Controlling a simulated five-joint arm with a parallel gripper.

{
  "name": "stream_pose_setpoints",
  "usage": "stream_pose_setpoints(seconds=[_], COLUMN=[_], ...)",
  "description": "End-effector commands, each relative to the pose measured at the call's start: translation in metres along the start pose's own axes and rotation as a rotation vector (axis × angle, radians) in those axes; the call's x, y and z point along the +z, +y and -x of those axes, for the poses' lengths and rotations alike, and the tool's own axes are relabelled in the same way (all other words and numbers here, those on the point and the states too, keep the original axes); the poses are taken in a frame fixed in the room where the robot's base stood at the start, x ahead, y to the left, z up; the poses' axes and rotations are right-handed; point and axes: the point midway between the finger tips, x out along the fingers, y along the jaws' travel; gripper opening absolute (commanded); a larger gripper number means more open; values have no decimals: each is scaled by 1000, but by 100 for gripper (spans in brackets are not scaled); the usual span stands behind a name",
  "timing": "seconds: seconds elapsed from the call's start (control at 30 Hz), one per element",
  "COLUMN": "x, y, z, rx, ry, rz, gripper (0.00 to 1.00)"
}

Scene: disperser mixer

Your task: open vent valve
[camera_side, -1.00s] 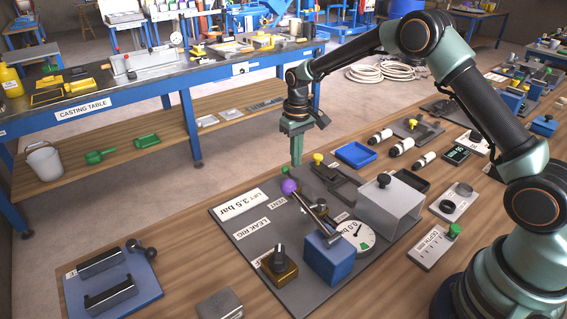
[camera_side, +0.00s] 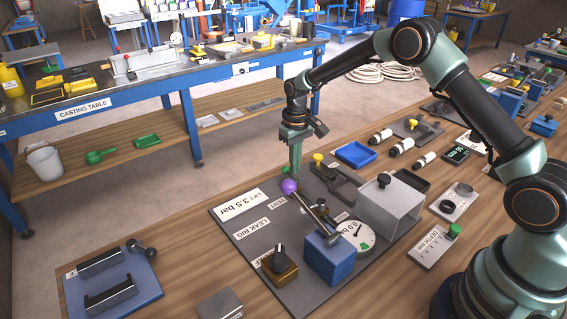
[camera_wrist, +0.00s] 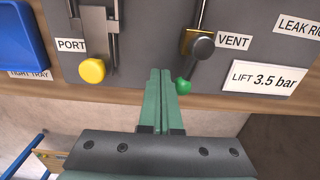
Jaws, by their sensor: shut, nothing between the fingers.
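The VENT label (camera_wrist: 233,41) sits on the grey leak rig plate (camera_wrist: 140,15). Beside it is a brass-coloured fitting with a dark round knob (camera_wrist: 203,47) over it. A green knob (camera_wrist: 183,86) is at the plate's edge, just right of my fingertips in the wrist view. In the side view a purple ball (camera_side: 289,186) tops a slanted lever near the VENT label (camera_side: 277,206). My gripper (camera_side: 296,171) points down, shut and empty, close above the plate's far edge near the ball. It also shows in the wrist view (camera_wrist: 160,72). I cannot tell whether it touches the green knob.
A yellow knob (camera_wrist: 91,70) stands by the PORT label, left of my fingers in the wrist view. A blue block (camera_side: 328,260), a gauge (camera_side: 356,236) and a grey housing (camera_side: 390,212) crowd the plate. A blue tray (camera_side: 355,154) lies beyond it.

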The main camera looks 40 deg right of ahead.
Motion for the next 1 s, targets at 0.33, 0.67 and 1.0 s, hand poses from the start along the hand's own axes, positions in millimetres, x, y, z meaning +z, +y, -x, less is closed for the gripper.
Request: stream_pose_setpoints(seconds=[0.33, 0.67, 1.0], x=[-7, -8, -9], y=[-10, -10, -13], z=[0, 0, 0], rx=[0, 0, 0], ry=[0, 0, -1], rz=[1, 1, 0], gripper=[0, 0, 0])
